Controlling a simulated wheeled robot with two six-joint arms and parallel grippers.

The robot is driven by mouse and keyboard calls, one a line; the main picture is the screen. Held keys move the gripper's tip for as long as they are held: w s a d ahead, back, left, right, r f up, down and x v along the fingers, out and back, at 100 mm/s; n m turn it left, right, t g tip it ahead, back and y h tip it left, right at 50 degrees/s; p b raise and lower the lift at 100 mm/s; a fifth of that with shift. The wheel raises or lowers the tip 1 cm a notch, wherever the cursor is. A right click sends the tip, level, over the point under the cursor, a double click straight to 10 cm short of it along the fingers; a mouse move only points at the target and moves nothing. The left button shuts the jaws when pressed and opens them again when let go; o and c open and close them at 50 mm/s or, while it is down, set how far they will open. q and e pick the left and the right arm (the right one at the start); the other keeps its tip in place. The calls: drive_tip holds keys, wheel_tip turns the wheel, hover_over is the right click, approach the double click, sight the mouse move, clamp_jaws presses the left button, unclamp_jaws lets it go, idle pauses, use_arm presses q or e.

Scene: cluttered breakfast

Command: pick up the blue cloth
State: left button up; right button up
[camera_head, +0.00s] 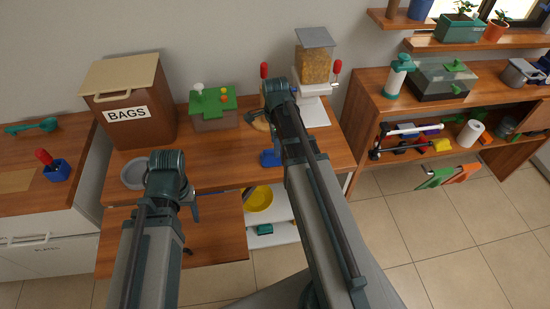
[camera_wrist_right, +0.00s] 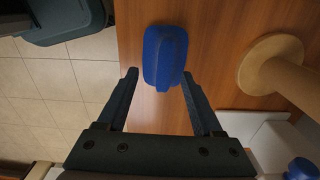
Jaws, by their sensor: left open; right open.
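The blue cloth, a small rounded blue bundle (camera_head: 267,158), lies near the front edge of the wooden counter, beside my right arm. In the right wrist view the same blue bundle (camera_wrist_right: 165,50) sits just ahead of and between the fingertips of my right gripper (camera_wrist_right: 158,76). That gripper is open and empty, and I cannot tell its exact height above the bundle. In the head view my right arm hides the right gripper's fingers. My left gripper (camera_head: 192,208) is only partly visible, open and apart from the cloth, over the lower wooden surface at the left.
A round wooden stand (camera_wrist_right: 272,64) is right of the cloth in the wrist view. A bags box (camera_head: 130,95), green-topped box (camera_head: 214,112) and cereal dispenser (camera_head: 314,65) stand at the back. A grey bowl (camera_head: 133,174) is left; a yellow bowl (camera_head: 259,199) is below.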

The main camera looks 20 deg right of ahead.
use_arm(q)
wheel_tip(320, 180, down, 5)
drive_tip(key=b, duration=0.4)
drive_tip(key=shift+f+b, duration=0.1)
drive_tip(key=shift+b, duration=0.3)
use_arm(e)
drive_tip(key=f, duration=0.5)
drive_tip(key=shift+w+d+f, duration=0.1)
drive_tip(key=shift+w, duration=0.25)
clamp_jaws()
